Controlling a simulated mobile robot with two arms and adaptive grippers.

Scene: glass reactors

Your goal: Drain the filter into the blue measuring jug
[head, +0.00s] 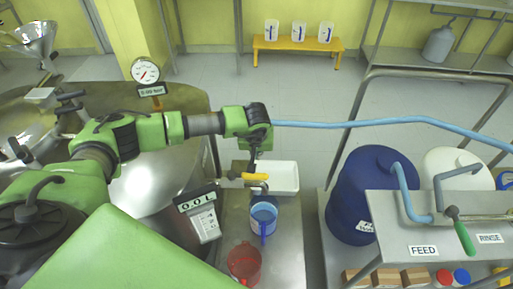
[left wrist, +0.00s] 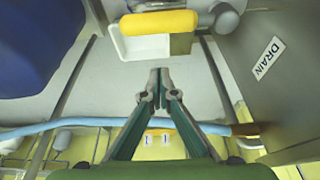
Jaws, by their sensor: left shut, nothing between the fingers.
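The blue measuring jug (head: 263,222) stands upright on a steel bench below the drain outlet. A yellow valve handle (head: 255,176) sits above it and lies crosswise; it also shows at the top of the left wrist view (left wrist: 160,22). A large steel vessel (head: 150,188), apparently the filter, stands to the left. My left gripper (head: 251,168) is close to the yellow handle in the head view. In the left wrist view its fingertips (left wrist: 159,74) are together, empty and apart from the handle. I cannot tell what the jug holds. My right gripper is not in view.
A red jug (head: 244,263) stands in front of the blue one. A white tray (head: 286,177) lies behind the handle. A blue drum (head: 365,195) stands right, beside the FEED panel (head: 423,250). A blue hose (head: 340,124) crosses behind my gripper. A DRAIN label (left wrist: 269,58) shows in the wrist view.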

